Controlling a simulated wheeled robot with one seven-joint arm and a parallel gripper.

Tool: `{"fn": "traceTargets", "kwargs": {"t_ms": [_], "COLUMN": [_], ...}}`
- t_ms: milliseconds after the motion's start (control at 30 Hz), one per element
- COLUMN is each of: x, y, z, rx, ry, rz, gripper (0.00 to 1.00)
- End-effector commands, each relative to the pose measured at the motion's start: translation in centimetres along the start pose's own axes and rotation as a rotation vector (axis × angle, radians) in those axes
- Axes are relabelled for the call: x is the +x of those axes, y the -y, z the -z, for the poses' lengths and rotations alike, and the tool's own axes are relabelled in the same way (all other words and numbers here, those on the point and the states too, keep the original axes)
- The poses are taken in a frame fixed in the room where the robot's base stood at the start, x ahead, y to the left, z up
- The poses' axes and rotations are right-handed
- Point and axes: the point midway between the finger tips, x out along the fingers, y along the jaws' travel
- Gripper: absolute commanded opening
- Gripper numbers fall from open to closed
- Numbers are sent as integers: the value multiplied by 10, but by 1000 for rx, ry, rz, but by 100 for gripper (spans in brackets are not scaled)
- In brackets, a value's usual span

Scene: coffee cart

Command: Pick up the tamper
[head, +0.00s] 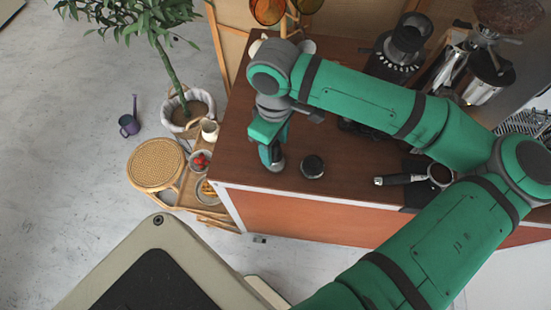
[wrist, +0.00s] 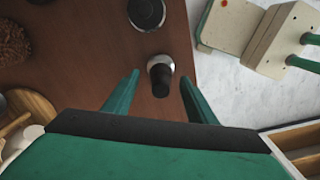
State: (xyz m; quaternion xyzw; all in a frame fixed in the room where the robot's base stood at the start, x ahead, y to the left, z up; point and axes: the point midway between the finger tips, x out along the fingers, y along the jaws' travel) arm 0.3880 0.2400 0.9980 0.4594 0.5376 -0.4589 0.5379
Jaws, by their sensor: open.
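The tamper has a dark handle and a silver round base. In the wrist view the tamper (wrist: 160,77) stands on the brown counter, seen from above, with its handle between my fingers. My gripper (wrist: 159,80) is open, one green finger on each side of the handle, with a gap on both sides. In the head view my gripper (head: 270,154) points down near the counter's left front corner. The tamper's silver base (head: 276,165) shows just below the fingers; its handle is mostly hidden there by my gripper.
A black round item (head: 312,167) stands close to the right of the tamper. A portafilter (head: 415,178) lies farther right, and a grinder (head: 403,42) stands behind. The counter's front edge (head: 300,194) is near. A wicker stool (head: 156,163) and a potted plant (head: 186,112) are left.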

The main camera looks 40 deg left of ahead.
Motion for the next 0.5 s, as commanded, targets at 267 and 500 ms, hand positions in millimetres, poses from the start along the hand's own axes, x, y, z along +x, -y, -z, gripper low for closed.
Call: {"fn": "traceTargets", "kwargs": {"t_ms": [267, 500], "x": [36, 50], "y": [1, 1], "z": [-2, -2], "rx": [1, 1], "ry": [2, 1], "rz": [2, 1], "gripper": [52, 52]}}
